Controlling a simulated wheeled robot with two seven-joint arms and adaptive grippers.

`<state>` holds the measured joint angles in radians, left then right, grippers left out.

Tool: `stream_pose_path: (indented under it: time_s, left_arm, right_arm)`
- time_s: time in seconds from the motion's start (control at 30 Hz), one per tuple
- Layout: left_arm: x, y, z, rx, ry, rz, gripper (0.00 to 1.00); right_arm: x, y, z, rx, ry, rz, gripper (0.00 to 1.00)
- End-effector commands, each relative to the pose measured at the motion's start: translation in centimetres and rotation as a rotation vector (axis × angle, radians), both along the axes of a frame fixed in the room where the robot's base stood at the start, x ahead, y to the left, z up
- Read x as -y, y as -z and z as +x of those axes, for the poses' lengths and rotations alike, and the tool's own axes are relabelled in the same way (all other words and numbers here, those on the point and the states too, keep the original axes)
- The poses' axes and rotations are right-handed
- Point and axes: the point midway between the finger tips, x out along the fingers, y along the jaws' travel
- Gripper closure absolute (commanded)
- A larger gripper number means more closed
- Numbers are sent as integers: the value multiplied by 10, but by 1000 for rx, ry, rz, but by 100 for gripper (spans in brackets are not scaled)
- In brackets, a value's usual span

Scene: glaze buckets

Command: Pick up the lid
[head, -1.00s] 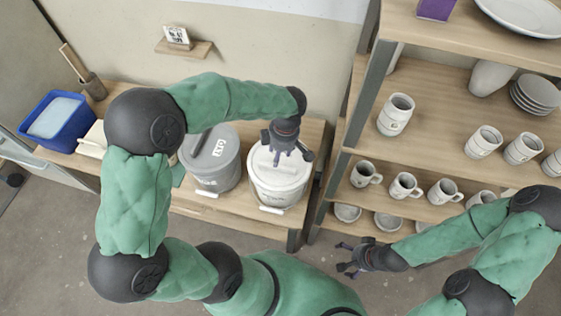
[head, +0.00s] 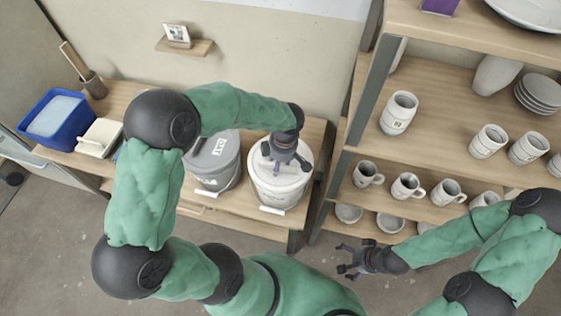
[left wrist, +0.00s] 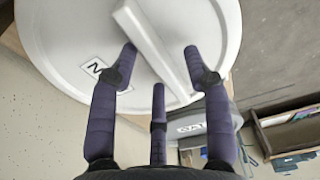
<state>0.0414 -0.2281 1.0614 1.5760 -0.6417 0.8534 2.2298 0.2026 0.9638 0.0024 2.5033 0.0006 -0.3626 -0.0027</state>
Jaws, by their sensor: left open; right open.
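The white lid (head: 260,170) sits on a white bucket (head: 280,195) on the wooden bench. My left gripper (head: 283,162) is over this lid, open and empty. In the left wrist view the lid (left wrist: 62,40) is a round white disc with a straight bar handle (left wrist: 158,45) and a small printed label. My left gripper (left wrist: 160,62) has its fingers spread on both sides of the handle there. I cannot tell if they touch it. My right gripper (head: 350,260) is open and empty, low in front of the shelf.
A grey bucket (head: 216,165) stands just left of the white one, partly behind my left arm. A blue tub (head: 56,120) and a white box (head: 99,138) are farther left. A shelf (head: 435,100) with mugs and bowls rises close on the right.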

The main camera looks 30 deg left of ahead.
Motion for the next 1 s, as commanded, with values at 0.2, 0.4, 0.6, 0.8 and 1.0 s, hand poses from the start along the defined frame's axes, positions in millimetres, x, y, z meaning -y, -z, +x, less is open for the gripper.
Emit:
stream_pose_path:
  time_s: [0.2,0.4,0.6,0.8,1.0]
  left_arm:
    - [0,1,0,0,0,0,51]
    - [0,2,0,0,0,0,65]
    - [0,2,0,-1,1,0,100]
    - [0,2,0,0,0,0,100]
    - [0,0,0,0,1,0,100]
  right_arm:
    - [0,2,0,0,0,0,5]
    - [0,4,0,0,0,0,5]
    - [0,4,0,0,0,0,5]
    - [0,4,0,0,0,0,5]
    - [0,1,0,0,0,0,5]
